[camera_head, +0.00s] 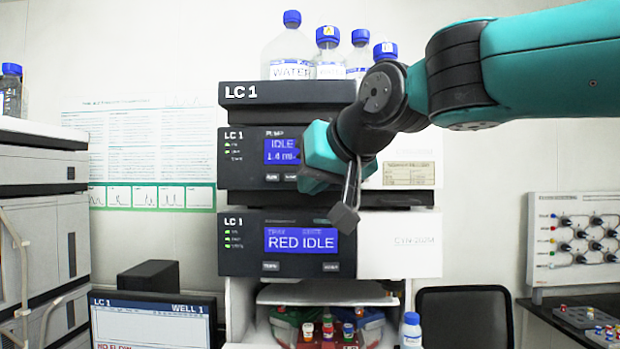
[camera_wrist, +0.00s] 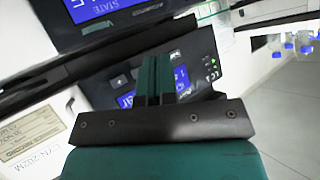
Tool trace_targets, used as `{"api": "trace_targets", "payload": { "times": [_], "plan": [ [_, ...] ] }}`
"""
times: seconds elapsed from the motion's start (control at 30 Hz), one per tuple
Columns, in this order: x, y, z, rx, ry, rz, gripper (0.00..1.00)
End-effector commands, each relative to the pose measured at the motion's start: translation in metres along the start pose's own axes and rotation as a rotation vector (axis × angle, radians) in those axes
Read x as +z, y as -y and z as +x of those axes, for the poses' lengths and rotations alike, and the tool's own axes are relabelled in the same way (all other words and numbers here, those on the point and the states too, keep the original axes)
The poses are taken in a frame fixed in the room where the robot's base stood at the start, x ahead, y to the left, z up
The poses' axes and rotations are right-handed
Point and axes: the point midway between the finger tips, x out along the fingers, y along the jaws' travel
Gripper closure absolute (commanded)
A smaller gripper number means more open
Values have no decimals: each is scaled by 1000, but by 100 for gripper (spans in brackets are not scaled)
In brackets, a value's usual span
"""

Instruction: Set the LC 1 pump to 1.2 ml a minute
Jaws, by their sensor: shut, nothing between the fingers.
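The LC 1 pump (camera_head: 245,140) is the upper dark panel in the head view. Its blue display (camera_head: 279,151) reads IDLE and 1.4 ml, with the right end hidden behind my wrist. Two small buttons (camera_head: 281,177) sit under the display. In the wrist view the pump panel (camera_wrist: 203,58) appears turned over, with a button marked plus (camera_wrist: 120,82) beside my fingers. My gripper (camera_wrist: 163,62) is shut and empty in front of this panel, covering part of it. I cannot tell whether it touches.
Below the pump, another LC 1 unit's display (camera_head: 300,241) reads RED IDLE. Bottles (camera_head: 288,50) stand on top of the stack. Coloured vials (camera_head: 328,330) sit in the bay underneath. A monitor (camera_head: 150,322) is lower left and a valve panel (camera_head: 580,240) is right.

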Motion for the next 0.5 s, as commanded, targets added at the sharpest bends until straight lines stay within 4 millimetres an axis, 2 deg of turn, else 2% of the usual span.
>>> {"api": "trace_targets", "payload": {
  "times": [0.17, 0.27, 0.37, 0.5],
  "plan": [
    [0, 0, 0, -2, -3, -9, 100],
    [1, 1, -1, -13, -24, -77, 100],
    [2, 3, -2, -36, -76, -226, 100],
    [5, 9, -8, -59, -192, -519, 100]
  ]
}}
